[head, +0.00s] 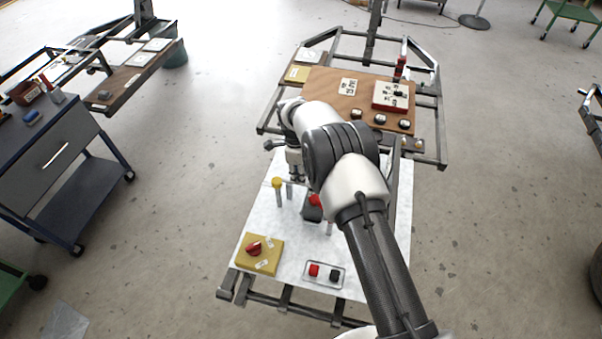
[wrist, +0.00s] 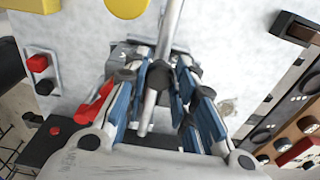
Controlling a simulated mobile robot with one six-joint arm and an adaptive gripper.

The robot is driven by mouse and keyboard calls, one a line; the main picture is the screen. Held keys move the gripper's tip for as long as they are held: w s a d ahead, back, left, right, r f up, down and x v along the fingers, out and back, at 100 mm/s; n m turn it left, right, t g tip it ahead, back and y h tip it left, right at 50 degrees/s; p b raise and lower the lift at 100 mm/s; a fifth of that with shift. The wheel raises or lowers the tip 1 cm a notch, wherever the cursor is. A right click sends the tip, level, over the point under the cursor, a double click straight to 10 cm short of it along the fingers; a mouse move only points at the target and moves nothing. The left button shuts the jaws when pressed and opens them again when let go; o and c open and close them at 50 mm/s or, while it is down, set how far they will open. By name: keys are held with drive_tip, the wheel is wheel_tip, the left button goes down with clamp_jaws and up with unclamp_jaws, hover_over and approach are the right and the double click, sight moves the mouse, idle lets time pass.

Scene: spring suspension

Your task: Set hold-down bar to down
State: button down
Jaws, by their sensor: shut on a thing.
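In the wrist view, a slim grey metal bar (wrist: 168,38), which looks like the hold-down bar, runs from the top edge down between the blue-padded fingers of my gripper (wrist: 157,78). The fingers are closed on it near a dark round joint. A small metal bracket sits behind the fingertips, against the white panel (wrist: 85,25). In the head view, my gripper (head: 297,178) is low over the white panel (head: 340,275), beside a yellow-topped post (head: 277,183). My arm and gripper hide most of the bar there, and its angle is hard to tell.
A red lever (wrist: 95,105) lies close left of my fingers in the wrist view. A brown board (head: 330,88) stands behind.

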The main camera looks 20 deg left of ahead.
drive_tip(key=shift+a, duration=0.5)
drive_tip(key=c, duration=1.8)
unclamp_jaws()
drive_tip(key=shift+o, duration=1.4)
drive_tip(key=shift+a+f, duration=0.25)
drive_tip(key=shift+o, duration=1)
drive_tip(key=shift+d, duration=0.3)
drive_tip(key=shift+r, duration=0.1)
wheel_tip(320, 180, up, 12)
drive_tip(key=shift+a, duration=0.4)
